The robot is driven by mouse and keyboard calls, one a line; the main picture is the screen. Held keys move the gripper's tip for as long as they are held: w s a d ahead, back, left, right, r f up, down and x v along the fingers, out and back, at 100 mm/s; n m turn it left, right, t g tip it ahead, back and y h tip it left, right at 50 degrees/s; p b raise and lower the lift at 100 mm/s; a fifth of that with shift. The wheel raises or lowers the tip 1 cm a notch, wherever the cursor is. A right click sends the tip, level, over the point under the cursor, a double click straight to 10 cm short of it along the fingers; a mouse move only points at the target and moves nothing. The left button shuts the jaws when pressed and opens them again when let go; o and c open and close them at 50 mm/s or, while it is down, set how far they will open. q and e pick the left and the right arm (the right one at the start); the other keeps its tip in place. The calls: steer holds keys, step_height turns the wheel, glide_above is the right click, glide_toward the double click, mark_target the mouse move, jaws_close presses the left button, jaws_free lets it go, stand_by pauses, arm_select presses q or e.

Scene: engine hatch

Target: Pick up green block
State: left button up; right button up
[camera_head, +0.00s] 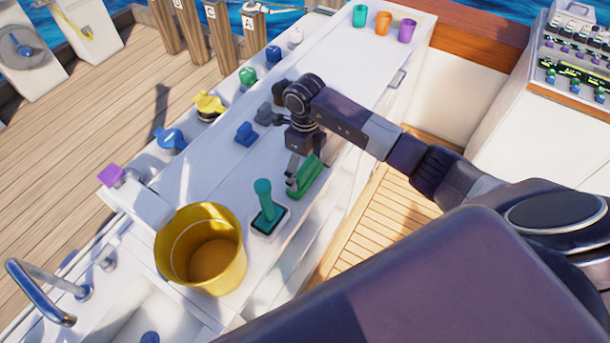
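A long green block (310,178) lies on the white counter near its right edge, in the middle of the head view. My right gripper (292,182) points down at the block's left side, with its fingertips very close to it or touching. The fingers are small and partly overlap, so I cannot tell whether they are open or shut on the block. My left gripper is not in view.
A green-handled lever (265,200) and a yellow bucket (202,250) stand nearer on the white counter (335,60). A blue block (246,133) and several coloured knobs line the left side. Three cups, including an orange cup (383,24), stand at the far end.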

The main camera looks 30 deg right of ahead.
steer(key=c, duration=0.5)
steer(key=shift+r, duration=0.1)
steer(key=c, duration=0.5)
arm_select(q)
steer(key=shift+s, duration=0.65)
arm_select(e)
steer(key=shift+o, duration=0.2)
step_height(320, 180, up, 14)
steer(key=b, duration=0.3)
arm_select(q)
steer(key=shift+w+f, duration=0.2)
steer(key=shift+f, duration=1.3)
arm_select(e)
step_height(320, 180, up, 6)
glide_above(305, 166)
